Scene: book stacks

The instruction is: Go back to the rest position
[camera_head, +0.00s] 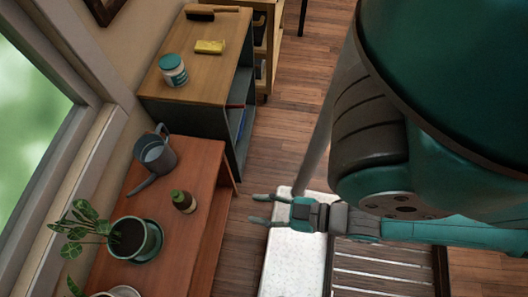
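My gripper (256,209) reaches in from the right side of the view, with its two teal fingers spread apart and nothing between them. It is in the air to the right of the reddish wooden table (196,250), over a white speckled surface (292,262) and the floor. My teal arm fills much of the upper right and hides what is behind it.
A cabinet (205,83) behind holds a jar (173,70), a yellow sponge (210,47) and a brush (200,13). Slatted wood (385,270) lies lower right. Floor (290,110) shows clear mid-view.

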